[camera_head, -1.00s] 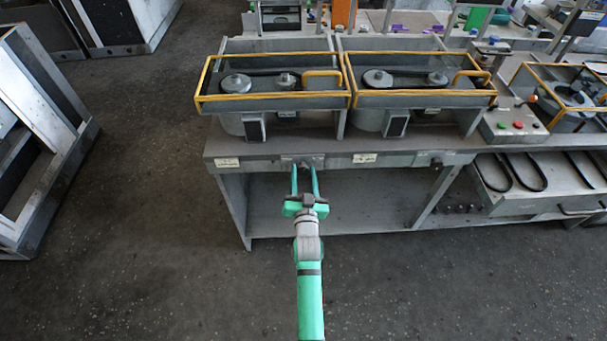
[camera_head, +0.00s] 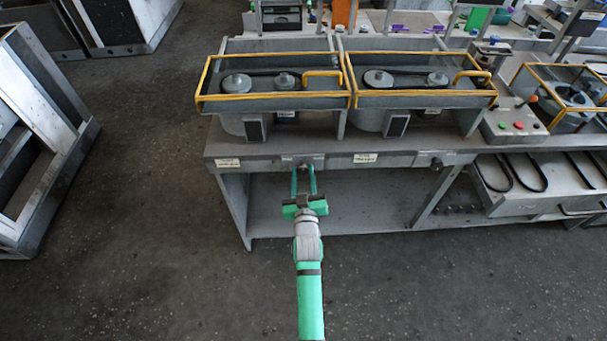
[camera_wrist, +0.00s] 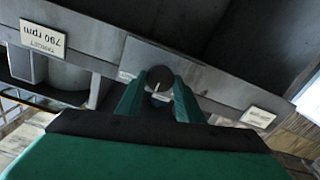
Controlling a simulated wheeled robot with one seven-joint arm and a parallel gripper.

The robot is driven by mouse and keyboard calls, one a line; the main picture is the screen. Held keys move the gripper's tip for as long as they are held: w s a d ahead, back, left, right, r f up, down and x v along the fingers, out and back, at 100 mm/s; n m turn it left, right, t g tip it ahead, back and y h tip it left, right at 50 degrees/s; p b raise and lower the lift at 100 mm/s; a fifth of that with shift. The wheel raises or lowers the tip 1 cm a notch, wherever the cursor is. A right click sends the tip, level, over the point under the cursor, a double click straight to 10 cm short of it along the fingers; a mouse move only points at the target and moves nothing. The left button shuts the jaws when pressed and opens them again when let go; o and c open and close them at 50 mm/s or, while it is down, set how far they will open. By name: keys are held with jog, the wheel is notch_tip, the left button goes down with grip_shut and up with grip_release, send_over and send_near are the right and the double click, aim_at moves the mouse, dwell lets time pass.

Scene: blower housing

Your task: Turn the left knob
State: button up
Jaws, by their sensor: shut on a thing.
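The left knob (camera_head: 304,164) is on the front rail of the bench, mostly hidden behind my fingertips in the head view. In the wrist view the knob (camera_wrist: 160,75) is a dark round cap with a pale mark on it. My gripper (camera_head: 303,170) reaches the rail from the front, its two green fingers shut on the knob from both sides. The wrist view shows the same gripper (camera_wrist: 159,92) with a finger on each side of the knob.
Another knob (camera_head: 436,163) is farther right on the rail. Pale labels are on the rail; the right one (camera_head: 365,158) reads 790 rpm in the wrist view (camera_wrist: 43,37). Two yellow-framed guards (camera_head: 275,97) stand on the bench. The floor in front is clear.

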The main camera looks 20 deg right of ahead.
jog(key=o, duration=1.1)
jog(key=shift+c, duration=0.2)
jog(key=v, duration=1.1)
